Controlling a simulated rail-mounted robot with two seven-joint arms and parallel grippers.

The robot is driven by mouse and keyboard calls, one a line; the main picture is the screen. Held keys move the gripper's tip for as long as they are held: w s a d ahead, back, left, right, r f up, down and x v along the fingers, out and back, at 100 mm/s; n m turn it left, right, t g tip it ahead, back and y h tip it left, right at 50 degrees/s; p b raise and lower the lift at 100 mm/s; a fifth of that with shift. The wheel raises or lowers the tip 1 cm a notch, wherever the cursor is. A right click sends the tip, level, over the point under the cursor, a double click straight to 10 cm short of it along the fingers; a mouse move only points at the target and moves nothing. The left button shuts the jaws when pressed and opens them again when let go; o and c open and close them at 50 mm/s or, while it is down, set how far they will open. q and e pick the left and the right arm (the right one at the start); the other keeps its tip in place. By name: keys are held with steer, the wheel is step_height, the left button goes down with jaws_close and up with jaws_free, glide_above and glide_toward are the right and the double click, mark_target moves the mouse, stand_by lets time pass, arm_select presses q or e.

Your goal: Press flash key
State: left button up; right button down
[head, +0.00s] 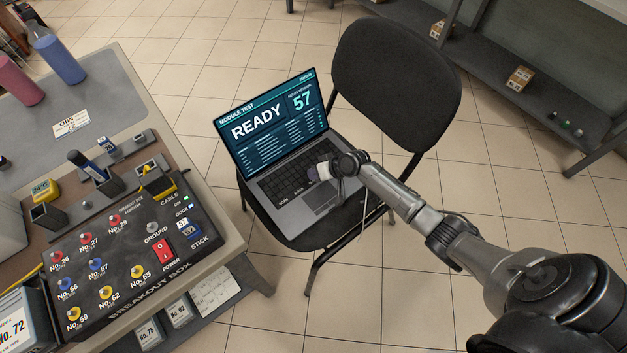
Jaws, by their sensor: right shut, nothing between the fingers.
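An open laptop (272,150) sits on the seat of a black chair. Its screen reads "MODULE TEST", "READY" and "57". The keyboard (285,184) faces up, with labelled keys along its front edge, too small to read surely. The flash key cannot be made out. My right gripper (320,173) is over the right part of the keyboard, pointing left, shut and empty. It hides some keys, and I cannot tell whether it touches them. My left gripper is out of view.
The chair back (395,85) rises behind the laptop. A shelf (490,62) stands at upper right. Tiled floor is clear at right.

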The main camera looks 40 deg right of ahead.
stand_by(0.4)
steer(key=shift+f, duration=0.45)
steer(key=shift+f+b, duration=0.15)
steer(key=shift+b, duration=0.15)
stand_by(0.5)
steer(key=shift+f, duration=0.2)
steer(key=shift+r, duration=0.2)
stand_by(0.4)
steer(key=shift+r+p, duration=0.6)
steer(key=shift+p, duration=0.15)
steer(key=shift+r, duration=0.1)
